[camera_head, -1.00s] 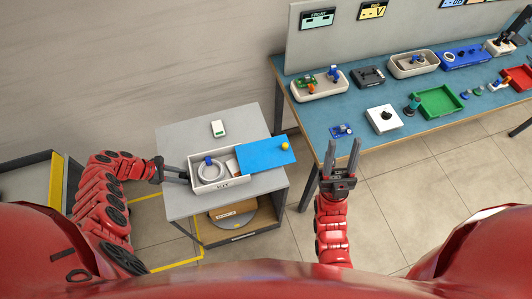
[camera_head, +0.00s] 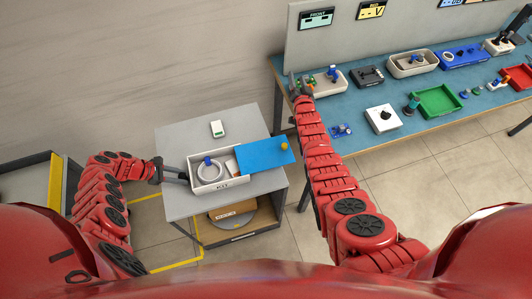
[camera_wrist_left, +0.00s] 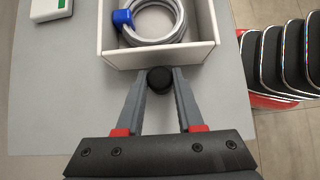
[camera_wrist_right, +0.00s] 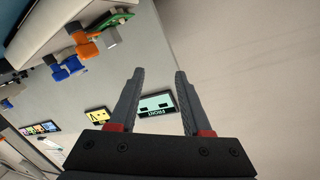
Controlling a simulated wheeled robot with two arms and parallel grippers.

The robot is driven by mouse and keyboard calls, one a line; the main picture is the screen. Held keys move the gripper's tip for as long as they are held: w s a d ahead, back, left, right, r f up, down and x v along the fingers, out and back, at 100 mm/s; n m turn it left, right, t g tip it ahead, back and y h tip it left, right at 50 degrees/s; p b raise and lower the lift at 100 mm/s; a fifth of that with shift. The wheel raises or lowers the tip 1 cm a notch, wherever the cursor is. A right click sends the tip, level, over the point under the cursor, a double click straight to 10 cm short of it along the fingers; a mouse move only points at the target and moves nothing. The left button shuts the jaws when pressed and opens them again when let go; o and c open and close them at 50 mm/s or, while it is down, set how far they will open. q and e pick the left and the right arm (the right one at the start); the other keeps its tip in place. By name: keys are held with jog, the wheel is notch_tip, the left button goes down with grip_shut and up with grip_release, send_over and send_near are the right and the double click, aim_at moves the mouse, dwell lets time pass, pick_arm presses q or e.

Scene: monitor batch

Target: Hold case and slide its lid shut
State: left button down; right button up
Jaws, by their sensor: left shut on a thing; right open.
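The white case (camera_head: 221,183) marked KIT stands on a grey side table. Its blue lid (camera_head: 262,154) covers the right part and sticks out past the right end, with a yellow knob (camera_head: 284,146) near its outer end. A coiled grey cable with a blue piece (camera_wrist_left: 124,18) lies in the open part. My left gripper (camera_wrist_left: 159,75) is shut on a black knob (camera_wrist_left: 159,80) at the case's end wall. My right gripper (camera_wrist_right: 157,72) is open and empty, raised near the back bench's left end; its fingers are hard to make out in the head view.
A small white and green device (camera_head: 217,128) lies behind the case on the side table (camera_head: 180,134). The blue-topped bench (camera_head: 365,147) holds trays and parts, with a board (camera_head: 400,34) behind. Floor shows between the tables.

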notch_tip(320, 180, down, 4)
jog(key=w+a+m+g, duration=0.1)
jog(key=m+g, duration=0.1)
jog(key=g, duration=0.2)
jog(key=m+g+h, duration=0.1)
jog(key=m+g, duration=0.4)
jog(key=g, duration=0.7)
send_over(284, 145)
jog(key=shift+w+d+f, duration=0.1)
jog(key=shift+w+f, duration=0.15)
jog(key=shift+f, duration=0.25)
jog(key=shift+s+f, duration=0.15)
jog(key=shift+s, duration=0.1)
notch_tip(284, 145, down, 6)
jog(key=shift+r, duration=0.1)
jog(key=shift+w+f, duration=0.1)
jog(key=shift+f, duration=0.25)
